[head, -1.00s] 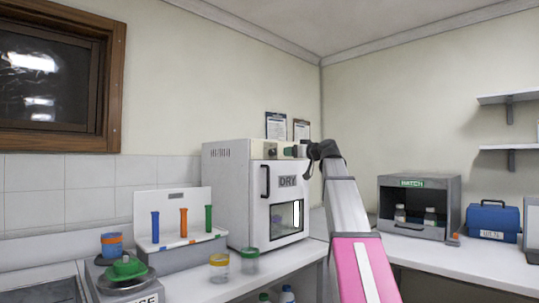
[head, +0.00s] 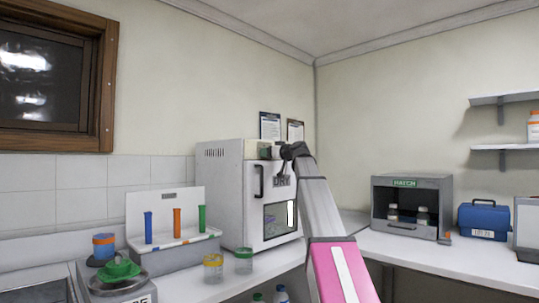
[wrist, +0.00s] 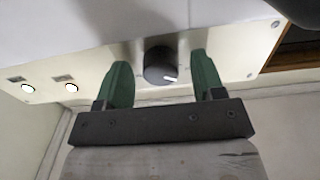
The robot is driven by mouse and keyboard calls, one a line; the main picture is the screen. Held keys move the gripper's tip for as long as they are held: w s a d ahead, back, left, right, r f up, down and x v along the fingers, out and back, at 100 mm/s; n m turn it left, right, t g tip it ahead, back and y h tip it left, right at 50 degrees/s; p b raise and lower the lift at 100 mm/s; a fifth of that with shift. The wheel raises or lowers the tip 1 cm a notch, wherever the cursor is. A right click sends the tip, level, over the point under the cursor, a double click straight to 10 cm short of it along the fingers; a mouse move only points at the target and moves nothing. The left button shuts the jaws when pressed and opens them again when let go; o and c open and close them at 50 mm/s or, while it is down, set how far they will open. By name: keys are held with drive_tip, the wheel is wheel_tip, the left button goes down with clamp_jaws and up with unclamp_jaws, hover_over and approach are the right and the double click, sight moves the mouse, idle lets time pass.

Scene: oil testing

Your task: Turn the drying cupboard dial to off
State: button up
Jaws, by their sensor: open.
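The drying cupboard (head: 226,200) is a white box with a DRY label and a glass window in its door, on the bench against the back wall. Its dial (wrist: 161,66) is a dark round knob with a white pointer mark, on a cream panel in the wrist view. My gripper (wrist: 160,75) is open, with one green finger on each side of the dial and a visible gap on both sides. In the head view my gripper (head: 272,152) is at the top front of the cupboard, and the dial is hidden there.
Two small lights (wrist: 71,88) sit left of the dial on the panel. A grey hatch box (head: 410,232) and blue case (head: 484,220) stand right.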

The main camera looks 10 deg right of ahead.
drive_tip(key=c, duration=0.9)
drive_tip(key=shift+m, duration=0.3)
drive_tip(key=m, duration=1.1)
